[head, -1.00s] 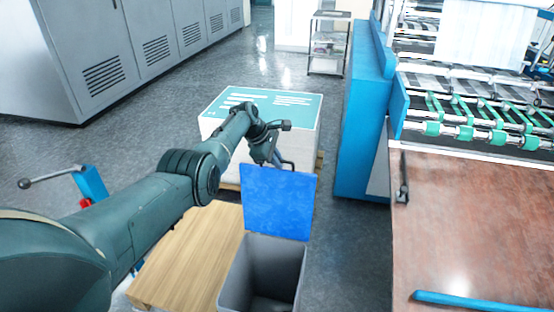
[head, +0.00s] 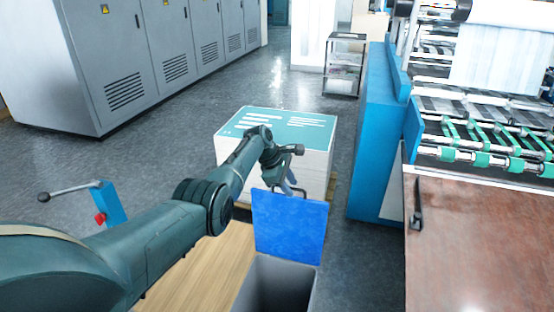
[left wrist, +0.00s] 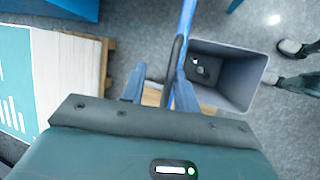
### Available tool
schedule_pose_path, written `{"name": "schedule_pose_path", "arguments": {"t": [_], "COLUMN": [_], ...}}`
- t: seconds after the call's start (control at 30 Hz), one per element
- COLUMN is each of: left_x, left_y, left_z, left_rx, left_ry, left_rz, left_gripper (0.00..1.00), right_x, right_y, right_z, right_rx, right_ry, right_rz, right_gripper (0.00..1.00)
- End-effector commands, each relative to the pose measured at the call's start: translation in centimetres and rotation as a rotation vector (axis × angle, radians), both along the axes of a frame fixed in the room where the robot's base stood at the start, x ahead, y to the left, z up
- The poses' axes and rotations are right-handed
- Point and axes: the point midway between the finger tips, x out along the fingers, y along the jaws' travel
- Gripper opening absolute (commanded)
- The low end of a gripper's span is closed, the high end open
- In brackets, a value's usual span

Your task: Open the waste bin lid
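The waste bin (head: 272,285) is a grey open-topped box at the bottom of the head view, and its inside shows. Its blue lid (head: 289,227) stands up at the bin's far edge. In the left wrist view the lid (left wrist: 187,35) shows nearly edge-on beside the open bin (left wrist: 240,75). My left gripper (head: 290,182) is behind the lid, partly hidden by it. In the left wrist view its fingers (left wrist: 158,88) are apart, with a dark curved handle (left wrist: 175,60) on the lid's side between them. My right gripper does not show in the head view.
A stack of sheets (head: 275,150) on a pallet stands just behind the lid. A wooden board (head: 200,272) lies left of the bin. The blue machine (head: 375,150) and brown table (head: 475,250) are at the right. Grey floor is clear between bin and table.

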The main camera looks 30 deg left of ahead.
Motion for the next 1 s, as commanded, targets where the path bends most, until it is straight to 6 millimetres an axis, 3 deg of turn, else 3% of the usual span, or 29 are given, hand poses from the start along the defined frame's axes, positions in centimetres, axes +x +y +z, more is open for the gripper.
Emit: {"name": "schedule_pose_path", "arguments": {"t": [0.03, 0.37, 0.6, 1.0], "left_x": [-0.3, -2.2, -3.5, -4.0], "left_y": [0.5, 2.4, 3.5, 3.8], "left_z": [1.5, 6.8, 10.3, 11.4], "left_rx": [0.005, 0.007, 0.006, 0.004], "left_ry": [-0.003, -0.019, -0.025, -0.023], "left_rz": [0.004, 0.007, 0.007, 0.006], "left_gripper": [0.30, 0.30, 0.30, 0.30], "right_x": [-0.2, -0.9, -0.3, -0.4], "right_y": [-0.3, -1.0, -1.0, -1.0], "right_z": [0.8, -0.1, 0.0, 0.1], "right_rx": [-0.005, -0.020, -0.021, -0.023], "right_ry": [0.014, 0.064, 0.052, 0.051], "right_rz": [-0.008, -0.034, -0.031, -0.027], "right_gripper": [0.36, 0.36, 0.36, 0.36]}}
